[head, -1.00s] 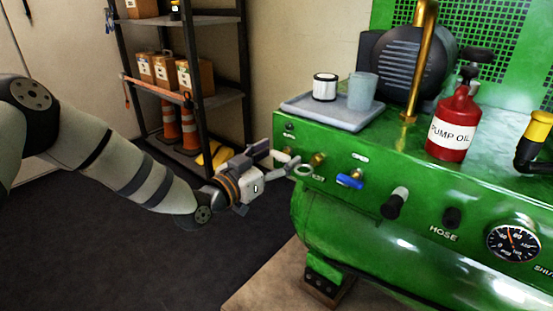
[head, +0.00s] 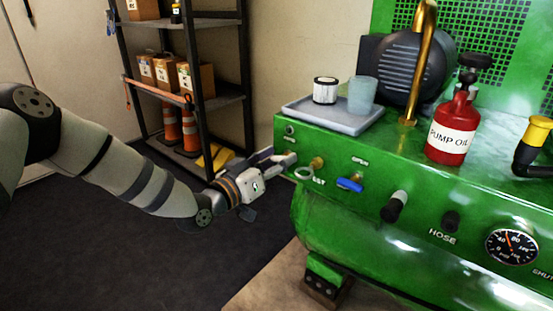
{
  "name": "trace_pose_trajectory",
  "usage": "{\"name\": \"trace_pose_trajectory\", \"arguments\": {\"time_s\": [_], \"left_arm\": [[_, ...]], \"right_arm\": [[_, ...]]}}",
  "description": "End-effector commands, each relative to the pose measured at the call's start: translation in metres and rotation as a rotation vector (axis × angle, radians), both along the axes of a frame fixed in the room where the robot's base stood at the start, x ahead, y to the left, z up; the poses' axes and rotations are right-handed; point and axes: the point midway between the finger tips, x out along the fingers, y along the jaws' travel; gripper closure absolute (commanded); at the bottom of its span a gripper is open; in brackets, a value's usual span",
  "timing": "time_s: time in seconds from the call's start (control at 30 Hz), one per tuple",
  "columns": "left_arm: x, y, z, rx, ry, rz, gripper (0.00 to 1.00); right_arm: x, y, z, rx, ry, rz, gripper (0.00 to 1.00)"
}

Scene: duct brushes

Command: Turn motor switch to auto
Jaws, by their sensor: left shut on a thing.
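The green compressor (head: 330,220) fills the right side of the head view, with a row of controls along its front. My left gripper (head: 282,158) reaches in from the left to the left end of this panel. Its fingers are shut on a small pale knob there, which I take for the motor switch. The fingers hide nearly all of the knob, so its pointing direction and its label cannot be read. My right gripper is not in view.
Close right of my left fingers are a pull ring (head: 304,174), a brass fitting (head: 317,163) and a blue valve handle (head: 349,184). A grey tray (head: 335,118) and a red oil can (head: 452,128) stand on top. Shelves (head: 205,100) stand behind.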

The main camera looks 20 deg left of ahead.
Motion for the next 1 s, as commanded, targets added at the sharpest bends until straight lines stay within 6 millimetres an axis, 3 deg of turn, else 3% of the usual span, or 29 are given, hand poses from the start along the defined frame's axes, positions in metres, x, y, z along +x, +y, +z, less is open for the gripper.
{"name": "trace_pose_trajectory", "arguments": {"time_s": [1.0], "left_arm": [[0.000, 0.002, -0.005, -0.897, 0.328, 0.000, 0.83]], "right_arm": [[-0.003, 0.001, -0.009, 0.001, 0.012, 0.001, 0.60]]}}
